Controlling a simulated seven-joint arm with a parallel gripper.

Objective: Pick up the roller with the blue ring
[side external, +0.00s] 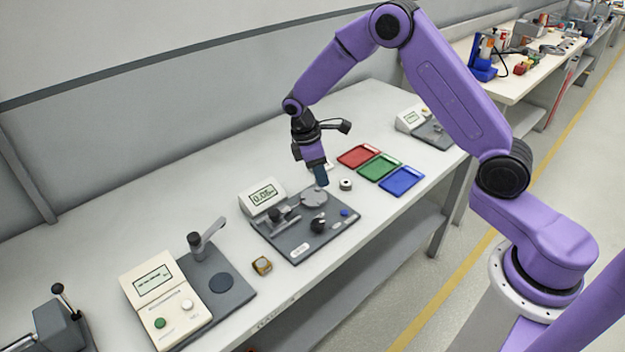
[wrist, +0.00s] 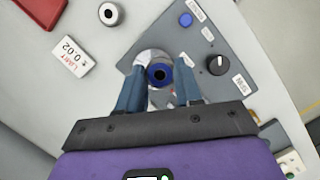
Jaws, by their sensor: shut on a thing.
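In the side view my gripper (side external: 321,180) points down over the round pale disc (side external: 313,197) of the grey gauge plate (side external: 300,241). The fingers hide the roller there. I cannot tell whether the roller touches the disc. A second, pale roller (side external: 346,184) stands on the table to the right; it also shows in the wrist view (wrist: 111,14).
Red (side external: 360,156), green (side external: 379,167) and blue (side external: 402,180) trays lie right of the gauge. A display box (side external: 262,196) and a black knob (side external: 318,226) stand close to my gripper. A limit card (wrist: 69,51) and a small brown block (side external: 262,265) lie on the table.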

